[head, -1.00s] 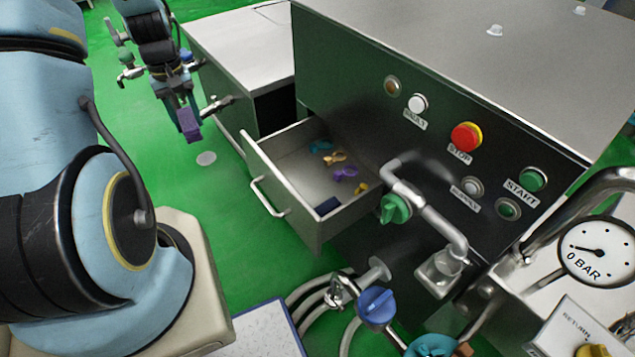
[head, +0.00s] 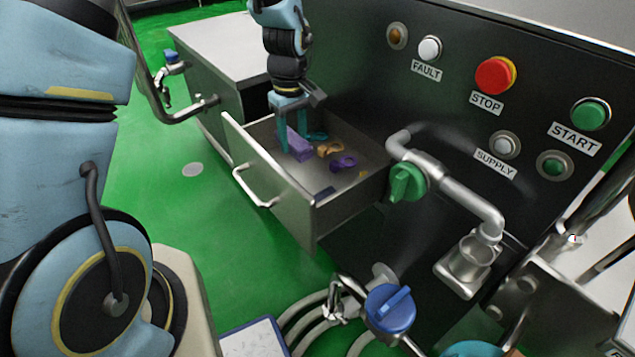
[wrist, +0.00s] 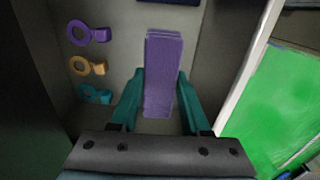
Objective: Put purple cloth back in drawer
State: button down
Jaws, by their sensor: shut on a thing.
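The purple cloth (head: 299,145) is a folded, flat block. My gripper (head: 297,140) is shut on it and points down into the open drawer (head: 262,170). In the wrist view the purple cloth (wrist: 163,75) stands between the two teal fingers of my gripper (wrist: 160,100), over the drawer's grey floor (wrist: 125,45). I cannot tell whether the cloth touches the floor.
Inside the drawer lie a purple clamp-like piece (head: 343,163), an orange one (head: 329,149), a teal one (wrist: 95,94) and a dark blue block (head: 323,193). A green valve handle (head: 407,183) and pipe stand just right of the drawer. The green floor left of it is clear.

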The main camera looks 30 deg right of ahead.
notch_tip(320, 180, down, 11)
dwell(0.5)
jog(key=shift+f, duration=0.15)
jog(key=shift+c, duration=1.9)
grip_release()
notch_tip(320, 180, up, 12)
jog(key=shift+r, duration=0.2)
